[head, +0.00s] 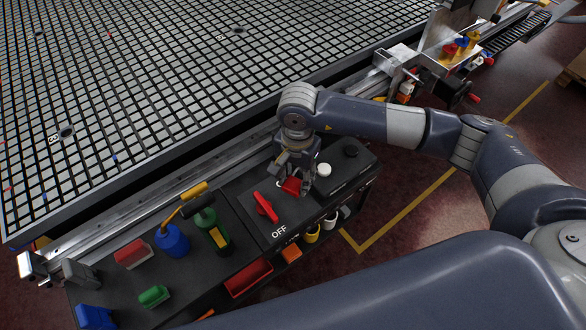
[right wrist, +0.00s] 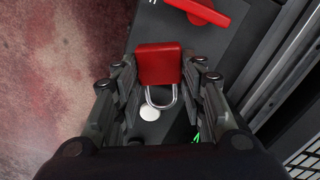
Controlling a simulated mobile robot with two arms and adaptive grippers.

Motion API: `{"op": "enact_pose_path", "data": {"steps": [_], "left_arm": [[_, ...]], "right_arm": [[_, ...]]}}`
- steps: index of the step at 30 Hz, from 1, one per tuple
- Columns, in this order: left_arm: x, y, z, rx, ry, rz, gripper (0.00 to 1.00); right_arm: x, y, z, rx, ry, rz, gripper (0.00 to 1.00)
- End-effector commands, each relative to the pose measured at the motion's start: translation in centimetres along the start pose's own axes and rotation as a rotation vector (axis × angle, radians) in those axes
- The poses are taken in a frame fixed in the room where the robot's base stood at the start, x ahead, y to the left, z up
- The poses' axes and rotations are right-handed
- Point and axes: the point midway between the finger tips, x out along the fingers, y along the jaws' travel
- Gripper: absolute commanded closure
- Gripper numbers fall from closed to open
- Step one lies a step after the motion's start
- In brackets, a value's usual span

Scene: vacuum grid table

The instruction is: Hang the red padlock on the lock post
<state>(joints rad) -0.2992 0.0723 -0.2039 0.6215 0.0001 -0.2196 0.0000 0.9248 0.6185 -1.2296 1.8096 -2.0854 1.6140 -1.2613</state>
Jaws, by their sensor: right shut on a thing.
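My right gripper (head: 298,174) is over the dark control panel (head: 294,213), shut on the red padlock (head: 291,186). In the right wrist view the padlock's red body (right wrist: 158,63) sits between the fingers, with its silver shackle (right wrist: 161,98) pointing toward the bottom of the picture. A red switch handle (head: 265,207) lies on the panel just left of the padlock; it also shows at the top of the right wrist view (right wrist: 200,10). I cannot make out the lock post. My left gripper is not in view.
The large grid table (head: 150,90) borders the cart behind.

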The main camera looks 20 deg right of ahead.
Motion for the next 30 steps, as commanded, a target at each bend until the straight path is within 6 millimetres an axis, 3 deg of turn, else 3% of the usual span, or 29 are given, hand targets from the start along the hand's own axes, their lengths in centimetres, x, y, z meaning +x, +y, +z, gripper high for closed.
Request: {"op": "enact_pose_path", "data": {"steps": [5, 11, 30], "left_arm": [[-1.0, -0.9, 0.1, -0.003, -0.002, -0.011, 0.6], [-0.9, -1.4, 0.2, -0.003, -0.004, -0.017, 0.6], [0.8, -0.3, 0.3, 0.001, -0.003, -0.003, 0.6]], "right_arm": [[1.7, -0.7, 0.4, 0.122, 0.002, 0.011, 0.9], [1.9, -0.7, 0.3, 0.132, 0.005, 0.011, 0.9], [2.8, -0.7, 0.4, 0.128, 0.005, 0.01, 0.9]]}}
